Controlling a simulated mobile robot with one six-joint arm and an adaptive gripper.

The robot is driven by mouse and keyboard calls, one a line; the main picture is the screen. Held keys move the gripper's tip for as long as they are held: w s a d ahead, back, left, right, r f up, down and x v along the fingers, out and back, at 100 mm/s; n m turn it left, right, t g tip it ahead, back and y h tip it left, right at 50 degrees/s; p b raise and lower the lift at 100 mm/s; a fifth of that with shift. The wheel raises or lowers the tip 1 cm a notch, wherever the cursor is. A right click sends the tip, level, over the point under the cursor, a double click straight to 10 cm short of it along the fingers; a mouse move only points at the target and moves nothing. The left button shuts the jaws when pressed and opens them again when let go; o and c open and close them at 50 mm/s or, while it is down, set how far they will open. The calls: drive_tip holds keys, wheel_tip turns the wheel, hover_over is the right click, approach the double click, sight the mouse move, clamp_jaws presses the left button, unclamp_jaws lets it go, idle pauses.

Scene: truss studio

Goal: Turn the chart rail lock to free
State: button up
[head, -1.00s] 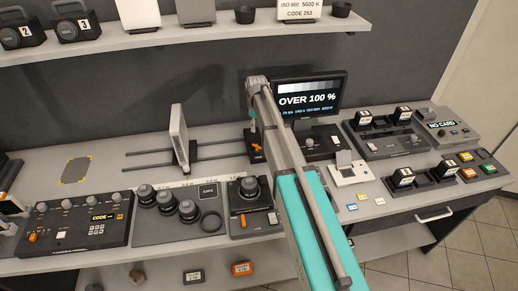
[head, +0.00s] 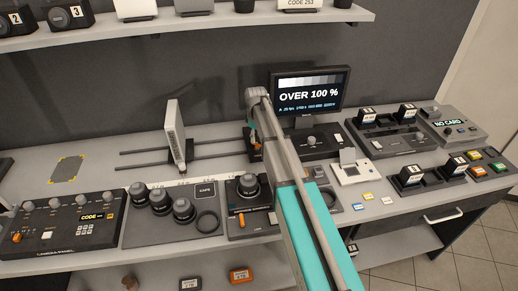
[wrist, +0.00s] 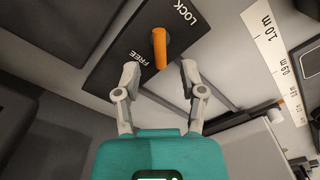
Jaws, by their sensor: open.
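The chart rail lock is an orange lever (wrist: 160,50) on a dark plate (wrist: 118,48) printed LOCK and FREE. In the wrist view the lever's end points down toward my gripper. The LOCK label is to its upper right and the FREE label to its lower left. My gripper (wrist: 160,75) is open, with one finger to either side of the lever's lower end. I cannot tell whether either finger touches it. In the head view my gripper (head: 253,133) is at the back of the bench, right by the lever (head: 257,146), partly hidden by my arm.
A white chart panel (head: 175,132) stands upright on the rails (head: 145,152), left of the lock. A monitor (head: 308,92) reading OVER 100 % stands behind my arm. Knobbed consoles (head: 60,222) and lenses fill the bench front. A shelf (head: 190,28) runs above.

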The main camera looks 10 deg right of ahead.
sight(256, 144)
drive_tip(key=shift+f+b, duration=2.1)
drive_tip(key=shift+f, duration=0.25)
